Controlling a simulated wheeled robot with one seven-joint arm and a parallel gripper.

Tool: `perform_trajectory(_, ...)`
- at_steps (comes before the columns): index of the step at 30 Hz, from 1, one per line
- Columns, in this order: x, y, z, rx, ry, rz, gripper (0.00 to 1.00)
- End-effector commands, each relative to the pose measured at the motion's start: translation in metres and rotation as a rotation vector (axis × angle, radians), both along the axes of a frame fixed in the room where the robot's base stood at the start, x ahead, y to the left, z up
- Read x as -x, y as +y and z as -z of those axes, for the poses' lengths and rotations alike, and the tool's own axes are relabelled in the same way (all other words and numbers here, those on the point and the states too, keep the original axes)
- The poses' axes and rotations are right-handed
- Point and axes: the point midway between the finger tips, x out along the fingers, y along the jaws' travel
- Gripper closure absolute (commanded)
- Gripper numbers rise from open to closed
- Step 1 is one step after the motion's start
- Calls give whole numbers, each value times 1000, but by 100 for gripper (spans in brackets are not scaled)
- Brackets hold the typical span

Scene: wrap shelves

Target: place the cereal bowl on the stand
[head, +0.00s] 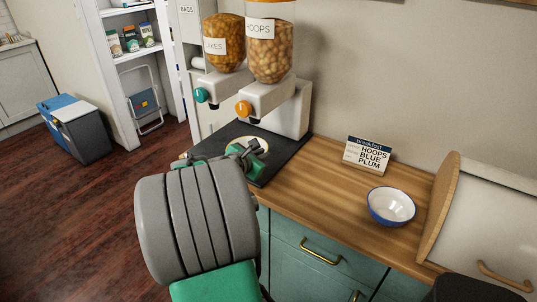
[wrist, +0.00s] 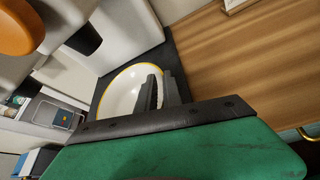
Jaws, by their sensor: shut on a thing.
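A white bowl with a yellow rim (wrist: 122,88) shows in the wrist view, and a small part of it (head: 262,139) shows in the head view, partly hidden by my gripper. My gripper (wrist: 158,92) is shut on its near rim; it also shows in the head view (head: 248,155). The bowl is over the dark flat base (head: 286,152) below the dispensers, which may be the stand. I cannot tell whether the bowl touches it. A white bowl with a blue outside (head: 391,206) stands upright on the wooden counter to the right, apart from my gripper.
Two cereal dispensers, one with a teal knob (head: 202,95) and one with an orange knob (head: 243,108), overhang the base. A breakfast card (head: 368,156) reads hoops, blue, plum. A round-ended wooden board (head: 437,212) bounds the right side. The counter (head: 318,190) between is clear.

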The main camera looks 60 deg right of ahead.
Motion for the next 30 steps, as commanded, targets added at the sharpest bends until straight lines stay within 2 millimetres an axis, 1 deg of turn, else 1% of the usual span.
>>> perform_trajectory(1,2,-16,-1,1,0,6,100)
perform_trajectory(3,3,-33,-1,1,0,4,100)
perform_trajectory(10,2,-61,-1,2,-1,0,100)
perform_trajectory(12,1,-60,15,-3,3,-2,100)
perform_trajectory(15,1,-60,32,-2,2,-3,100)
perform_trajectory(21,0,-59,34,2,-1,-2,100)
perform_trajectory(22,1,-59,36,-1,1,-2,89)
perform_trajectory(30,1,-59,35,-1,0,-2,67)
